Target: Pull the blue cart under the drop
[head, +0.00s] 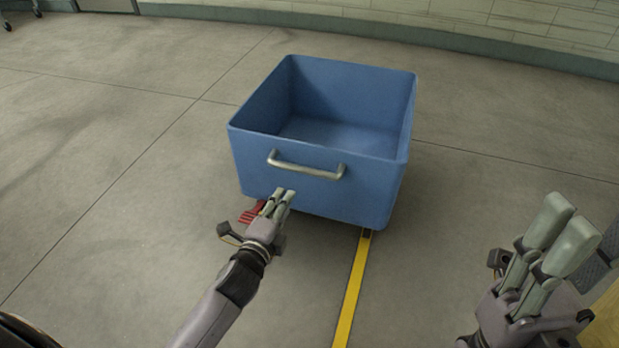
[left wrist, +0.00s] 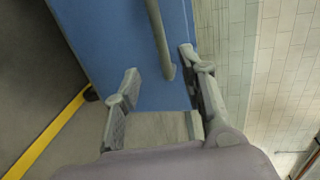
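The blue cart (head: 312,190) stands on the floor in the middle of the head view, an open empty tub with a metal handle (head: 306,170) on its near side. My left gripper (head: 281,197) is at the near side, just below the handle's left part. In the left wrist view its fingers (left wrist: 158,68) are spread apart, with the handle (left wrist: 158,38) showing between them and the blue wall (left wrist: 115,35) behind. It does not grip the handle. My right gripper (head: 563,232) is at the lower right, empty, away from the cart, its fingers a little apart. No drop is identifiable.
A yellow floor line (head: 351,290) runs from under the cart toward me. A red part (head: 250,215) shows at the cart's lower left edge, beside my left gripper. A pale wall (head: 520,25) stands behind. Open concrete floor (head: 90,150) lies left of the cart.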

